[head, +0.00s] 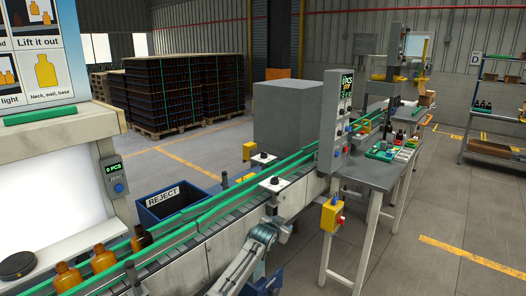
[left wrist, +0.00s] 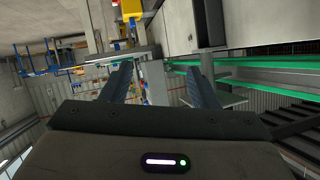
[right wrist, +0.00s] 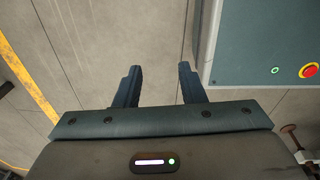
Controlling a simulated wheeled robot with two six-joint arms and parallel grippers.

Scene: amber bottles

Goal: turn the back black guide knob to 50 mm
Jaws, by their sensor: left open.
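A black knob (head: 264,155) sits on a white plate at the far side of the conveyor's green guide rails. A second black knob (head: 275,181) sits on a white plate at the near side. My left gripper (head: 282,230) is beside the conveyor's near side, below and in front of the near knob, apart from both knobs. In the left wrist view it is open and empty (left wrist: 157,82). No knob can be made out there. My right gripper (right wrist: 158,80) is open and empty in the right wrist view, above the floor. The knobs' scale readings are too small to read.
Green guide rails (head: 203,214) run along the conveyor, with amber bottles (head: 103,259) at its lower left. A blue reject bin (head: 172,205) stands behind it. A grey display post (head: 334,120) and a yellow box with a red button (head: 331,216) stand to the right.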

